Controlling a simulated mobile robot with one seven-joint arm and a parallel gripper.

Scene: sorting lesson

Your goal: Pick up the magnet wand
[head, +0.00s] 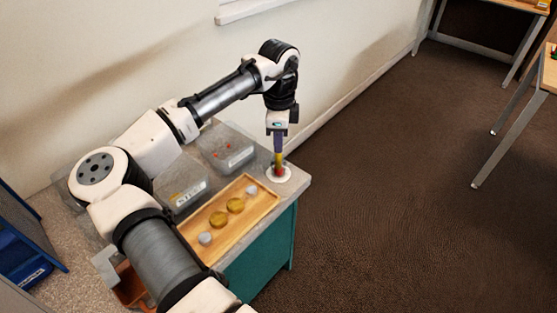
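The magnet wand (279,168) looks like a slim upright stick with yellow and red parts. Its lower end is at a round white stand (286,177) at the far right corner of the worktop. My gripper (279,151) points straight down at the top of the wand, with its fingertips at or around the upper part. At this size I cannot make out the finger gap or whether the fingers touch the wand.
A wooden tray (262,208) with two gold discs (235,205) and two grey discs (205,238) lies left of the stand. Two clear bins (228,148) stand behind it along the wall. My arm covers the worktop's left part. Open floor (390,200) lies right of the teal cabinet (262,262).

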